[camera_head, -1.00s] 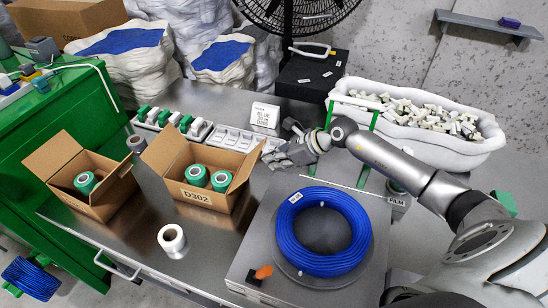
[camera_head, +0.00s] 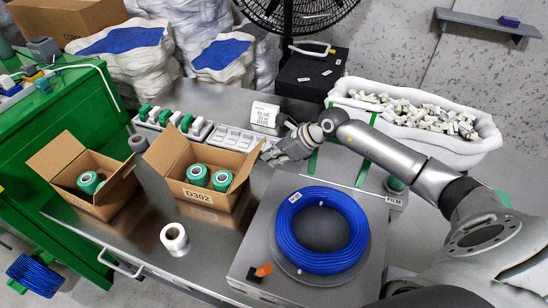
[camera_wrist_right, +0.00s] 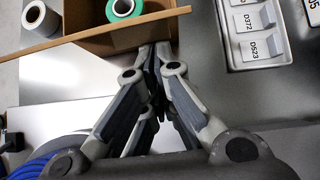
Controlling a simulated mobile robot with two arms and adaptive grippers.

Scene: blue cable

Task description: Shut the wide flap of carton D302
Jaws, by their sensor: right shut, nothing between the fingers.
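Carton D302 (camera_head: 205,197) stands on the steel table with its top open and two green-and-white rolls (camera_head: 209,177) inside. One wide flap (camera_head: 166,152) stands up at its left, and another flap (camera_head: 246,162) stands up at its right. My right gripper (camera_head: 268,158) is shut and empty, just right of the right flap. In the right wrist view the shut fingertips (camera_wrist_right: 154,55) are at the carton's near edge, beside a flap seen edge-on (camera_wrist_right: 95,36); I cannot tell whether they touch. My left gripper is not in view.
A second open carton (camera_head: 105,200) stands to the left. A blue cable coil (camera_head: 283,236) sits on a turntable at right. A label tray (camera_head: 232,138) and a sign (camera_head: 264,115) are behind my right gripper.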

